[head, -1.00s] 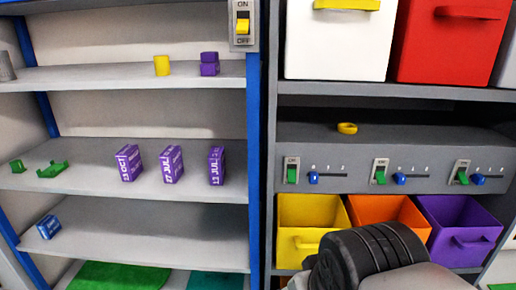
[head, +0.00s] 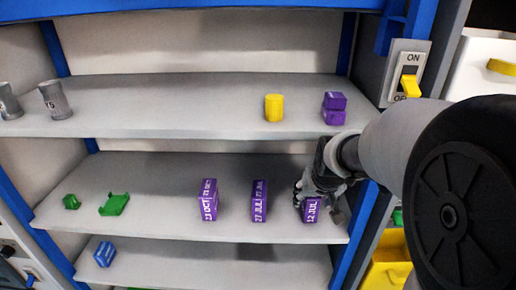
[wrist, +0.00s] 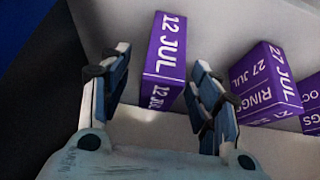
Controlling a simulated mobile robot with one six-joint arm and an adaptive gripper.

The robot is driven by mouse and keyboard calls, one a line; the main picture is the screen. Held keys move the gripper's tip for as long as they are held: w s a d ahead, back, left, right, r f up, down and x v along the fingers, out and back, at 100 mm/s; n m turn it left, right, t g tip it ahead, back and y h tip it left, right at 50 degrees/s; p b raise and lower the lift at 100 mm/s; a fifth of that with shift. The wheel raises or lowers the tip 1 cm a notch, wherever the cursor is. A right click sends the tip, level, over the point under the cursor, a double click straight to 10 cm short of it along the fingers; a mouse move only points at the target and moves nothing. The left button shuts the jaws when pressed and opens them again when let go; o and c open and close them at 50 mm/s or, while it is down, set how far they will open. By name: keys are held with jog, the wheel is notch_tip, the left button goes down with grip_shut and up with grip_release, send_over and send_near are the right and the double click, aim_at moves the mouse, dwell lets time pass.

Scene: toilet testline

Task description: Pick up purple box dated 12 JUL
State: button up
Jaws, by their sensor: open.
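The purple box dated 12 JUL (head: 312,212) stands at the right end of the middle shelf, near its front edge. In the wrist view the same box (wrist: 164,62) lies between my two fingers, with its white lettering facing me. My gripper (head: 320,190) is over and around the box's upper part in the head view, partly hiding it. In the wrist view my gripper (wrist: 160,58) is open, one finger on each side of the box, with a gap visible on both sides.
A purple 27 JUL box (head: 259,201) stands left of it, close to my right finger in the wrist view (wrist: 266,85). Another purple box (head: 208,200) is further left. The shelf above holds a yellow cylinder (head: 274,107) and purple object (head: 334,108). A blue post (head: 362,215) borders the right.

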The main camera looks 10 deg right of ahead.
jog(key=shift+x, duration=1.8)
jog(key=shift+w, duration=0.2)
jog(key=shift+a, duration=0.1)
jog(key=c, duration=1.3)
jog(key=shift+o, duration=0.2)
jog(key=shift+r, duration=0.15)
